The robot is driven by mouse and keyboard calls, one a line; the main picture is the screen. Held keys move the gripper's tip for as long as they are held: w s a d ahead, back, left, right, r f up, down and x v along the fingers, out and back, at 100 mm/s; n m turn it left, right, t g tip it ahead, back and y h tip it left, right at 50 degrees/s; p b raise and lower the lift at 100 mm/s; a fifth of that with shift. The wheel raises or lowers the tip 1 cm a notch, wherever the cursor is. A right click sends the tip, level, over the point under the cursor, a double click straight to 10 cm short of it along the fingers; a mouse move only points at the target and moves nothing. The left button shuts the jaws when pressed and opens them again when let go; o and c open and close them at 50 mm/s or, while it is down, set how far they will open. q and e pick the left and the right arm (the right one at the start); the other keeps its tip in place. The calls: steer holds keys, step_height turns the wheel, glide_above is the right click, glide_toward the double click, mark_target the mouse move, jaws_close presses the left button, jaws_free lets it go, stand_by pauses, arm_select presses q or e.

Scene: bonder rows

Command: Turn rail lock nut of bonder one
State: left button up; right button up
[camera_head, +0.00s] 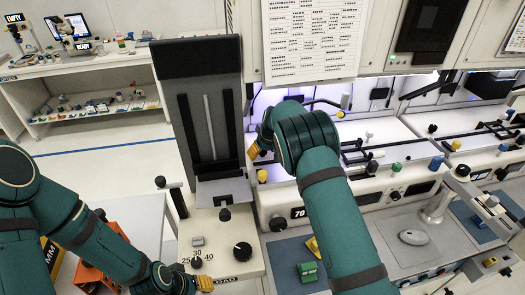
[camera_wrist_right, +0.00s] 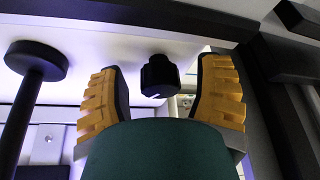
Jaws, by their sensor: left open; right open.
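A black ribbed knob (camera_wrist_right: 158,76) with a small white mark, which looks like the rail lock nut, hangs from a pale panel in the right wrist view. My right gripper (camera_wrist_right: 161,88) is open, with one yellow ribbed finger on each side of the knob and visible gaps between. In the head view my right gripper (camera_head: 254,150) reaches to the left side of the bonder (camera_head: 357,187); my right arm covers the knob there. My left gripper (camera_head: 205,283) is low, by the front panel with the dials, and its fingers are only partly visible.
A black round-headed post (camera_wrist_right: 36,60) stands left of the right gripper. A black dial (camera_head: 243,252) and smaller knobs sit on the front panel near my left gripper. A grey mouse (camera_head: 412,237) and a green block (camera_head: 308,271) lie on the worktop. Dark rails run along the bonder.

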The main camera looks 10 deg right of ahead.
jaws_close()
steer(key=shift+m, duration=0.3)
steer(key=m+h, duration=0.1)
steer(key=m, duration=0.2)
steer(key=shift+m+h, duration=0.3)
steer(key=m+h, duration=0.1)
steer(key=m, duration=0.3)
steer(key=shift+m+h+b, duration=0.35)
steer(key=shift+m+h, duration=0.05)
stand_by(0.3)
jaws_free()
